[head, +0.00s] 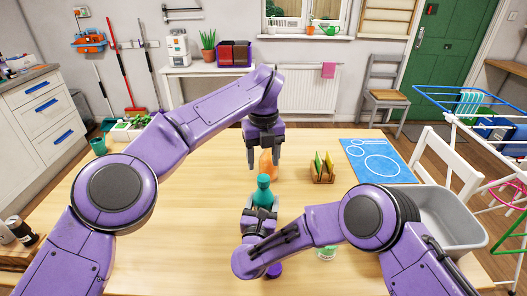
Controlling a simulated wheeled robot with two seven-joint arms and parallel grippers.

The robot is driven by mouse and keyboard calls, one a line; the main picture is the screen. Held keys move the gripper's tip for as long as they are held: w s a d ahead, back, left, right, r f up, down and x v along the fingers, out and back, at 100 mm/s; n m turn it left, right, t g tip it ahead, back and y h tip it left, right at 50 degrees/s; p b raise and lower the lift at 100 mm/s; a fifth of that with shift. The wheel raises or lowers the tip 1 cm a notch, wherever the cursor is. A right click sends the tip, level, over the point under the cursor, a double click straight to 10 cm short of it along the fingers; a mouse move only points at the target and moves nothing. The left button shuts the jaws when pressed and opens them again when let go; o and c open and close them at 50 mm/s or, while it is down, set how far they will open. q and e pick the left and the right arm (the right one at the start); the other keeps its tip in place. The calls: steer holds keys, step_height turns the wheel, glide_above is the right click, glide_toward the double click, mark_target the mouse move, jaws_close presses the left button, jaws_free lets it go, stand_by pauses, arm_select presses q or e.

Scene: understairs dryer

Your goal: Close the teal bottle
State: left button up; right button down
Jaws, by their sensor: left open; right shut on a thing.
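The teal bottle (263,194) stands upright near the middle of the wooden table. My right gripper (262,211) is shut on its body from the near side and hides its lower part. My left gripper (266,165) is open and points down, above and just beyond the bottle's top. An orange bottle-like object (267,162) shows between or behind the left fingers; I cannot tell whether they touch it. Whether a cap sits on the teal bottle is too small to tell.
A wooden rack with green and yellow items (322,168) and a blue mat (378,162) are to the right. A grey tub (450,222) stands at the right edge. A small white-and-green container (326,253) is near my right arm.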

mark_target(263, 178)
arm_select(q)
steer(key=n, duration=0.3)
steer(key=r+n, duration=0.1)
steer(key=n, duration=0.2)
steer(key=shift+n, duration=0.3)
steer(key=n, duration=0.5)
steer(key=shift+r, duration=0.35)
steer(key=n, duration=0.3)
steer(key=shift+r, duration=0.2)
steer(key=shift+f, duration=0.15)
step_height(263, 178, down, 8)
steer(key=shift+r, duration=0.1)
